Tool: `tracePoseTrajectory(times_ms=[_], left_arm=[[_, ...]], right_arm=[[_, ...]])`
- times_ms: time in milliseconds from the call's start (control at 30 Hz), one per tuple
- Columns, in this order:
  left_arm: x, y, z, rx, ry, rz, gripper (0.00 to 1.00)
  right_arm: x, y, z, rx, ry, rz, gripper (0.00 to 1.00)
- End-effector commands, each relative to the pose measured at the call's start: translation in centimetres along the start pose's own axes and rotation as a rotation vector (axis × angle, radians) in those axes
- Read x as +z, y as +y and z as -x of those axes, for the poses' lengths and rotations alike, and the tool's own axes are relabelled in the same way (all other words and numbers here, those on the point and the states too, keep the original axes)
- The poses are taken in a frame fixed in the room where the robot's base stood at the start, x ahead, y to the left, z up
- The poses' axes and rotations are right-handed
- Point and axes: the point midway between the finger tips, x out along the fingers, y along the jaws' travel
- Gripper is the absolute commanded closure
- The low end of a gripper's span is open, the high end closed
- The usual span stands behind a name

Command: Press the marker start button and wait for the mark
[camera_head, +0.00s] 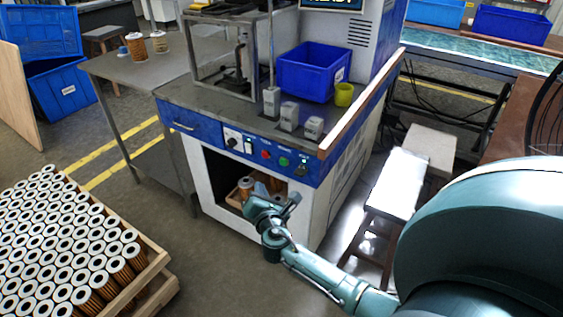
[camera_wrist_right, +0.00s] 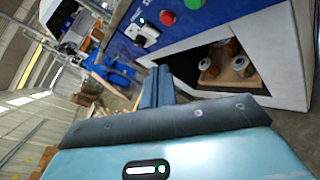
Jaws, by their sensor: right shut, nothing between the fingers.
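The marking machine's blue control panel (camera_head: 250,150) runs along the front of a white cabinet. It carries a red button (camera_head: 265,154), a green button (camera_head: 284,162) and dark knobs; their labels are too small to read. In the right wrist view, the red button (camera_wrist_right: 167,18) and green button (camera_wrist_right: 193,4) show near the top edge. My right gripper (camera_head: 262,190) is in front of the cabinet's open lower bay, below the buttons. Its fingers (camera_wrist_right: 157,84) are shut together and empty, apart from the buttons. My left gripper is not in view.
A crate with filter cartridges (camera_wrist_right: 208,68) sits inside the lower bay. A wooden pallet (camera_head: 155,280) of many cartridges stands at lower left. A blue bin (camera_head: 305,72) and yellow cup (camera_head: 343,95) are on the machine top. A stool (camera_head: 392,185) stands right of the cabinet.

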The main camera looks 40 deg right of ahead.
Motion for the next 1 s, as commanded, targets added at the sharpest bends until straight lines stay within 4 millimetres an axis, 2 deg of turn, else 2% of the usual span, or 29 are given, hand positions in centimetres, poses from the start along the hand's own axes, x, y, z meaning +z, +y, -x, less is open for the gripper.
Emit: tracePoseTrajectory(times_ms=[267, 700, 1000], left_arm=[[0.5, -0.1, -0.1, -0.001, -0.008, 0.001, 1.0], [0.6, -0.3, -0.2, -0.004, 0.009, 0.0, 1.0], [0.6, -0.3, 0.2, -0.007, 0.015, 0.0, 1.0]], right_arm=[[0.7, -0.8, -0.9, -0.001, -0.002, -0.001, 1.0], [3.6, -3.8, -5.1, -0.001, -0.001, -0.001, 1.0], [4.4, -4.5, -6.1, -0.001, 0.001, -0.003, 1.0]])
